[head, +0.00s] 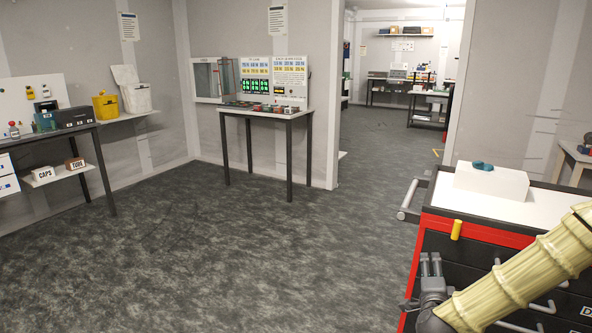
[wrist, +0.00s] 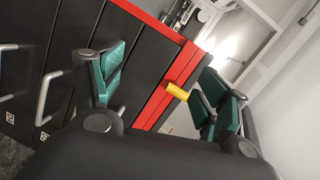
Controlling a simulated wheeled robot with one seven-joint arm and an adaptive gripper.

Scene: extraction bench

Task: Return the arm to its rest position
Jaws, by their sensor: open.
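My arm, with its cream sleeve, reaches in from the lower right of the head view. My gripper (head: 431,264) points upward in front of the red and black drawer cart (head: 478,232). In the wrist view my gripper (wrist: 168,88) has its two green-padded fingers spread wide apart. Nothing is held between them. The cart's red edge and dark drawers fill the space beyond the fingers, tilted in the picture. I cannot tell the exact gap between the gripper and the cart.
A yellow cylinder (head: 456,229) sticks out from the cart's red edge. A white block (head: 491,181) with a teal item (head: 482,164) sits on top. Drawer handles protrude near my arm. Open floor (head: 240,260) lies left; a table (head: 265,112) stands by the back wall.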

